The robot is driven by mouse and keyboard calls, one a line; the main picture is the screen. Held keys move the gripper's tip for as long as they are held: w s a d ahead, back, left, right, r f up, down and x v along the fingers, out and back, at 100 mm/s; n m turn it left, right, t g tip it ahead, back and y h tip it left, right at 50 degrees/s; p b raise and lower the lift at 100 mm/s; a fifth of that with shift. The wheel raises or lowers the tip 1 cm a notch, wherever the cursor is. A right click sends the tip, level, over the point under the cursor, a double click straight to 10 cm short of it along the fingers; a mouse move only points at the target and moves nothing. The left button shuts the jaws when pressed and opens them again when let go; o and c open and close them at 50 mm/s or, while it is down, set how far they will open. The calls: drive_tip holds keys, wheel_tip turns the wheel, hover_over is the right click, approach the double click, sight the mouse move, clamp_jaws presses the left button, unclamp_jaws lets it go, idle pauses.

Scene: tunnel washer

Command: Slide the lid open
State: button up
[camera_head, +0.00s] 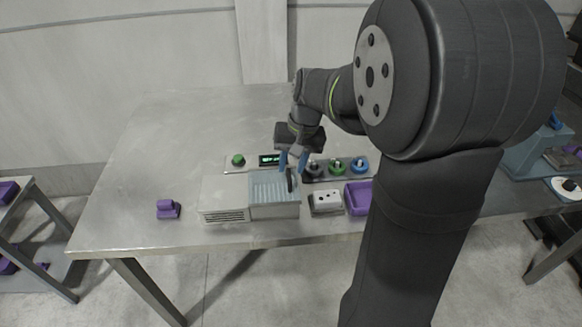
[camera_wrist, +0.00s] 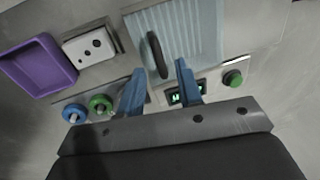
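The washer (camera_head: 224,199) is a pale box on the metal table, with a ribbed, light-blue see-through lid (camera_head: 268,188) on its right part. The lid also shows at the top of the wrist view (camera_wrist: 192,30). A dark upright handle (camera_wrist: 156,54) stands on the lid near one side edge. My gripper (camera_head: 291,162) is above the lid's right end. In the wrist view its blue fingers (camera_wrist: 158,84) are spread apart, with the handle ahead of the gap between them. I cannot tell whether a finger touches the handle; nothing is seen clamped.
Behind the lid are a green button (camera_head: 238,160), a small display (camera_head: 269,160) and several coloured knobs (camera_head: 337,167). To the right stand a white block with holes (camera_head: 325,202) and a purple tray (camera_head: 358,198). A purple part (camera_head: 168,209) lies left.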

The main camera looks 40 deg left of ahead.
drive_tip(key=shift+s+a+f, duration=0.1)
drive_tip(key=shift+s+f, duration=0.05)
drive_tip(key=shift+f, duration=0.65)
clamp_jaws()
drive_tip(key=s+a, duration=0.9)
drive_tip(key=shift+s+a, duration=0.1)
unclamp_jaws()
drive_tip(key=shift+s, duration=0.1)
